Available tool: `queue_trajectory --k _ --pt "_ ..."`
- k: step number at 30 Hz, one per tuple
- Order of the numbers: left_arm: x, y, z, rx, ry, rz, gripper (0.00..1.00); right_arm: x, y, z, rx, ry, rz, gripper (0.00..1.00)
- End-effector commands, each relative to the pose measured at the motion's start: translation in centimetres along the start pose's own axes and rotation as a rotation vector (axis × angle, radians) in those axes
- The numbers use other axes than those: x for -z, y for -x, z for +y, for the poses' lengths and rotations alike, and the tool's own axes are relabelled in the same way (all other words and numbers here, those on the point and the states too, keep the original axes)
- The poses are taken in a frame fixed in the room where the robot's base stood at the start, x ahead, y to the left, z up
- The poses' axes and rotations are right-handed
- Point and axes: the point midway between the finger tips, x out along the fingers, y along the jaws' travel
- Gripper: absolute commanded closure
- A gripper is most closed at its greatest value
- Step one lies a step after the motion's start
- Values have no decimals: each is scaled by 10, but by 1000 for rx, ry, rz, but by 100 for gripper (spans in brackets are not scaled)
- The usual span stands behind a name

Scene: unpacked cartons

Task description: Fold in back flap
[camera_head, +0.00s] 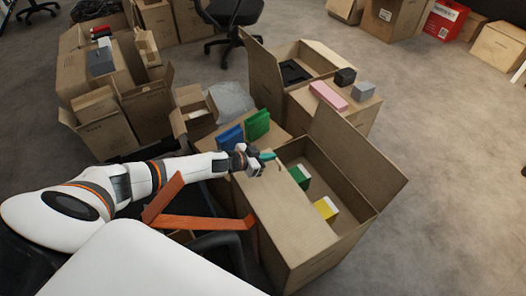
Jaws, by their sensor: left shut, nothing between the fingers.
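An open brown carton (312,262) stands in front of me, right of centre. One large flap (358,152) stands up and leans outward at its far right side. A broad cardboard panel (285,215) lies nearly flat along its left side. I cannot tell for sure which flap is the back one. Inside are a green-and-white box (300,177) and a yellow-and-white box (326,208). My left gripper (266,158) is shut and empty, over the carton's far left corner; I cannot tell whether it touches cardboard. My right gripper is out of view.
Blue (231,137) and green (257,124) items stand just behind my left gripper. Another open carton (283,80) stands behind, with a pink block (328,95) on a carton beside it. More cartons crowd the left. Grey floor (455,190) is free at right.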

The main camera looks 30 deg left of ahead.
Motion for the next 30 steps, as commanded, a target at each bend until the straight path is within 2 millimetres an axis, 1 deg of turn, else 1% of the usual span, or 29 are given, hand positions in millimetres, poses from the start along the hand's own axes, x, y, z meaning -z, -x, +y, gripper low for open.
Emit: queue_trajectory --k 1,3,14,15,17,18,24,28,30 --pt "-2 -4 0 1 0 -8 100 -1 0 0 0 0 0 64" --pt "0 -5 0 1 -1 -7 100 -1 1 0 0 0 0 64" --pt "0 -1 0 1 -1 -5 100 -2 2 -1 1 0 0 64" --pt "0 2 0 1 -1 -4 100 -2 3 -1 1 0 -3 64" --pt "0 9 0 1 -1 -3 100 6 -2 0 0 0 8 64" --pt "0 16 0 1 -1 -3 100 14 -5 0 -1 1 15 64" --pt "0 50 0 2 -1 -3 100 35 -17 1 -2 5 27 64" --pt "1 65 0 1 -1 -4 100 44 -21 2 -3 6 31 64" --pt "-3 70 0 2 -1 -6 100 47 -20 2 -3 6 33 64"
